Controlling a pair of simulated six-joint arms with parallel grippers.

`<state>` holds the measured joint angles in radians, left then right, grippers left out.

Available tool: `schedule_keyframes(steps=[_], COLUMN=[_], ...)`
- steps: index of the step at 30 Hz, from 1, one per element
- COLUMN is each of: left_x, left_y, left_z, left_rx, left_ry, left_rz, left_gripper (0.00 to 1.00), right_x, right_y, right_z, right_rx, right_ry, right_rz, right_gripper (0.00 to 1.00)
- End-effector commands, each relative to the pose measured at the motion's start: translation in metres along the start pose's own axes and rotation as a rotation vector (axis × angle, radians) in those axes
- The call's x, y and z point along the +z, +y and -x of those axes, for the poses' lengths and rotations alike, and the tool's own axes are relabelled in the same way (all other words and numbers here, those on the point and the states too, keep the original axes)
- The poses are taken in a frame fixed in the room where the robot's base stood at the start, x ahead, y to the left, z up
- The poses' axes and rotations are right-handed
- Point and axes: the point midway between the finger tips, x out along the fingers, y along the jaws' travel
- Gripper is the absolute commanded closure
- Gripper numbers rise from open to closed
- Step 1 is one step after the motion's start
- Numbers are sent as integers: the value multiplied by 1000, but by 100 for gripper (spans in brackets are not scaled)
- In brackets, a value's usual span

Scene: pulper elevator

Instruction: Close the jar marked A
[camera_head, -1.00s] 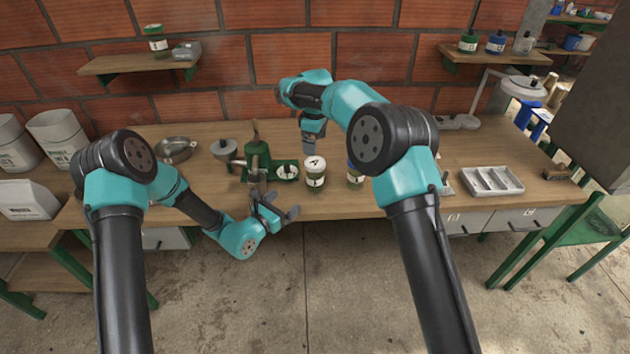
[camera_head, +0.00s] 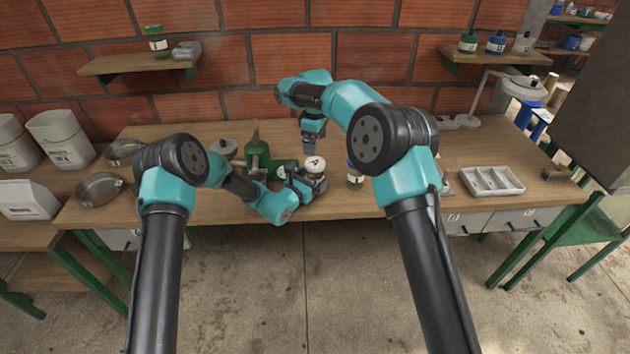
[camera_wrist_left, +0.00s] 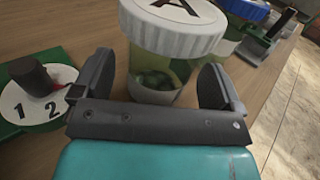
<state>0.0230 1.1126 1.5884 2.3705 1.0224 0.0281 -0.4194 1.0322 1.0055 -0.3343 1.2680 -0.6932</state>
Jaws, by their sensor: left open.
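The jar marked A (camera_head: 315,178) stands upright near the front edge of the bench. In the left wrist view it is a clear jar (camera_wrist_left: 158,82) with green contents and a white lid (camera_wrist_left: 175,22) marked A on top. The lid sits over the mouth; I cannot tell how tightly. My left gripper (camera_head: 308,184) is open, with one finger on each side of the jar's body below the lid. It also shows in the left wrist view (camera_wrist_left: 165,88). My right gripper (camera_head: 309,145) points down behind the jar; whether it is open is unclear.
A green machine (camera_head: 258,158) stands left of the jar, with a dial numbered 1 and 2 (camera_wrist_left: 38,95). A blue-lidded jar (camera_head: 355,178) is close on the right. Metal pans (camera_head: 98,188) lie at left and a divided tray (camera_head: 492,181) at right.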

Motion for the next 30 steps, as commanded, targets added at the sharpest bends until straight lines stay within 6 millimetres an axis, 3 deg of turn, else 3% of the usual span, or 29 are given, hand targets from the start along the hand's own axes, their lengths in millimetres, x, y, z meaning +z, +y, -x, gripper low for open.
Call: schedule_keyframes(steps=[4,13,30], left_x=[0,0,0], left_y=[0,0,0], left_z=[-9,-11,-11], left_rx=[0,1,0], left_ry=[0,0,0], left_rz=[1,1,0], left_gripper=[9,9,63], right_x=[0,0,0], right_y=[0,0,0], right_z=[0,0,0], right_rx=[0,0,0], right_ry=[0,0,0], right_rz=[0,0,0], right_gripper=[7,7,7])
